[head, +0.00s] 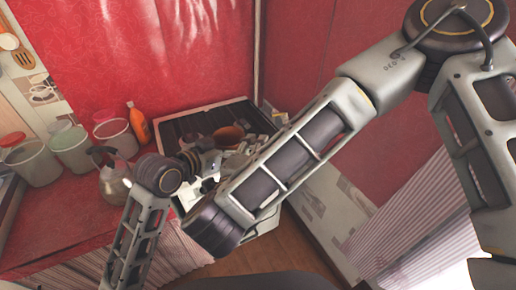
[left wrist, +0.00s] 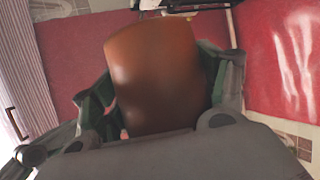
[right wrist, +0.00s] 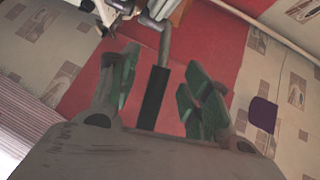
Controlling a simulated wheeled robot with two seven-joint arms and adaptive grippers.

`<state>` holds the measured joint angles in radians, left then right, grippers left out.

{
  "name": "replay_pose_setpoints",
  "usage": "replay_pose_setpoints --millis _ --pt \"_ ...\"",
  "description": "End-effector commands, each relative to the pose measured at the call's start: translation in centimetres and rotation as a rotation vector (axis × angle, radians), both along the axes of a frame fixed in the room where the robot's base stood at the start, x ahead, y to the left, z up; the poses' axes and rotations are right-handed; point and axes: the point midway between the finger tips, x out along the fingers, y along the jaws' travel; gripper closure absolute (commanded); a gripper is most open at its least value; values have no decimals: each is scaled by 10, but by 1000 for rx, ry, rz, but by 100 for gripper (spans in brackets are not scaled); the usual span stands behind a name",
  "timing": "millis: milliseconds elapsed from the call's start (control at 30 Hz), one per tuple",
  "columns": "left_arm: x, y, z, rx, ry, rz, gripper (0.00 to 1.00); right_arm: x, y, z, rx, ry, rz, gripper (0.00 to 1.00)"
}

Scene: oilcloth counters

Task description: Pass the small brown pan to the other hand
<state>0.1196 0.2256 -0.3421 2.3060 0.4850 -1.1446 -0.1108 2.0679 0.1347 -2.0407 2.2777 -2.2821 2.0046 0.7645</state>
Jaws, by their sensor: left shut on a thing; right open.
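The small brown pan (head: 228,135) is held up over the far end of the counter in the head view. In the left wrist view its brown body (left wrist: 155,80) fills the space between the green-padded fingers of my left gripper (left wrist: 160,95), shut on it. My right gripper (right wrist: 163,88) is open. A black handle with a grey metal neck (right wrist: 154,98) lies between its spread fingers, with gaps on both sides; it looks like the pan's handle. In the head view my right arm hides part of the area around the grippers.
A dark, light-rimmed unit (head: 180,122) lies behind the pan. An orange bottle (head: 138,125), several clear containers (head: 69,148) and a glass jug (head: 113,183) stand on the red counter (head: 60,222) at left. Red walls rise behind. Wooden floor shows below.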

Motion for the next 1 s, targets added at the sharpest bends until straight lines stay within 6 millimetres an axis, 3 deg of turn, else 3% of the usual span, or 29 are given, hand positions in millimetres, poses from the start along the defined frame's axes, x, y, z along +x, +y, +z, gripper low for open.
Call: replay_pose_setpoints --millis 300,767,1000 --pt "0 0 2 -2 -4 0 72 16 -6 -4 2 1 -1 52" --pt "0 0 2 -2 -4 0 72 20 -7 -5 0 0 1 52" --pt "0 0 2 -2 -4 0 72 20 -7 -5 0 0 1 82"
